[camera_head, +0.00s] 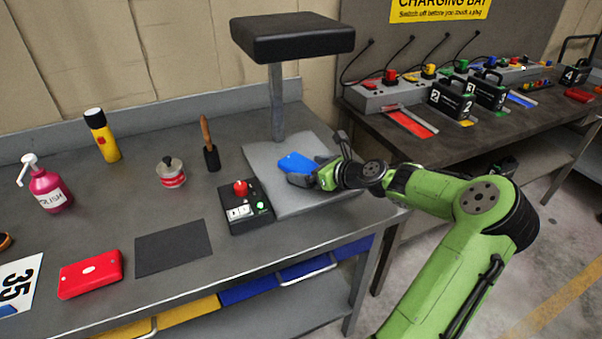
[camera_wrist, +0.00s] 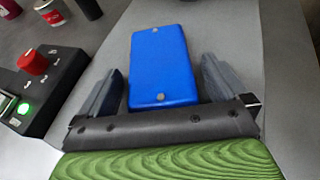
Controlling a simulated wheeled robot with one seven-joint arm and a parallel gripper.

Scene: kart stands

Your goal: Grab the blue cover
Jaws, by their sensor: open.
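The blue cover (camera_head: 297,163) lies on the grey base plate (camera_head: 268,192) under the black padded post. In the wrist view the blue cover (camera_wrist: 161,64) is a flat rounded block with two small round studs. My gripper (camera_head: 301,178) is at the plate, at the near right end of the cover. In the wrist view the gripper (camera_wrist: 161,90) is open, with one finger on each side of the cover's near part. A narrow gap shows on each side, so the fingers look apart from it. Whether the fingertips touch the plate I cannot tell.
A red cover (camera_head: 90,274) and dark mat (camera_head: 173,248) lie at the front left.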

